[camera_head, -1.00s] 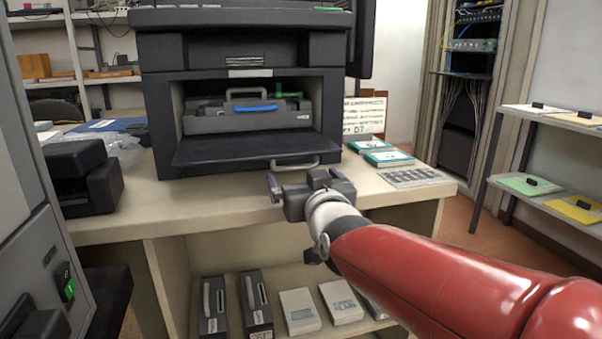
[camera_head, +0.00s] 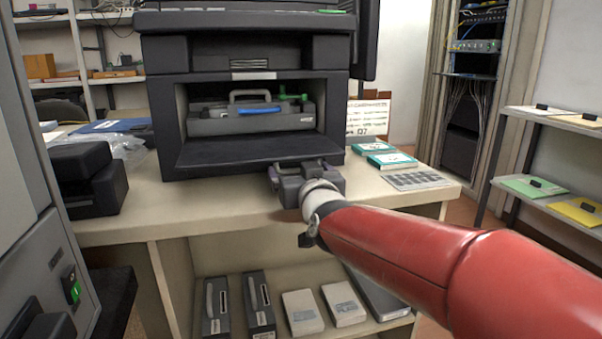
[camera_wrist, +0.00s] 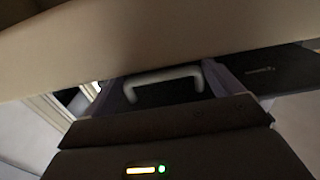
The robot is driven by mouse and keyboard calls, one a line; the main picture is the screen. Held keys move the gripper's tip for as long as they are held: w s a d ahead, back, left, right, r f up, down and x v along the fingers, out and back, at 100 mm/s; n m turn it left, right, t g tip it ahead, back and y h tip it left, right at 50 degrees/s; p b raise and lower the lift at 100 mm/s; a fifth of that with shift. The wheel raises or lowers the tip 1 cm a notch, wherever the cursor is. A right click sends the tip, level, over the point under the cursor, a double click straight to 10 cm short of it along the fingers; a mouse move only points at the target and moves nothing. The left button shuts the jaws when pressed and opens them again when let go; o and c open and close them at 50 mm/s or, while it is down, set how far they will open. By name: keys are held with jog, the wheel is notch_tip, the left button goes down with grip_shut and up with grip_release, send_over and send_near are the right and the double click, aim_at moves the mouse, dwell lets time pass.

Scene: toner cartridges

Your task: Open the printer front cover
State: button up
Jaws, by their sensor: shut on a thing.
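The black printer (camera_head: 250,53) stands on the table. Its front cover (camera_head: 235,152) is folded down at the bottom of the opening, and the bay behind it lies exposed. A grey toner cartridge (camera_head: 225,124) with a grey loop handle and a blue strip sits inside. My gripper (camera_head: 300,166) is at the cover's front edge, right of centre. In the wrist view, the pale cover handle (camera_wrist: 163,76) lies between my two purple fingers, and my gripper is shut on it. In the head view my gripper hides this handle.
Teal-and-white boxes (camera_head: 391,160) and a printed sheet (camera_head: 418,180) lie right of the printer. A black device (camera_head: 88,178) stands on the left. Several cartridges and boxes (camera_head: 302,312) stand on the shelf below. The table's front edge runs under my gripper.

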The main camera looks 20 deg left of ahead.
aim_at(303, 154)
jog(key=shift+d, duration=0.1)
jog(key=shift+c, duration=1)
notch_tip(303, 154, up, 2)
jog(key=h+p, duration=0.1)
jog(key=p, duration=0.4)
jog(key=shift+d+r+g, duration=0.1)
jog(key=shift+r+g, duration=0.1)
jog(key=shift+g, duration=0.2)
jog(key=shift+r+p, duration=0.65)
jog(key=shift+r, duration=0.4)
jog(key=o, duration=1.1)
jog(key=shift+c, duration=0.2)
jog(key=shift+o, duration=0.2)
jog(key=shift+d, duration=0.1)
jog(key=shift+s, duration=0.1)
jog(key=shift+s+d, duration=0.1)
jog(key=shift+s, duration=0.05)
jog(key=b+v, duration=0.1)
jog(key=v, duration=0.6)
jog(key=shift+s, duration=0.15)
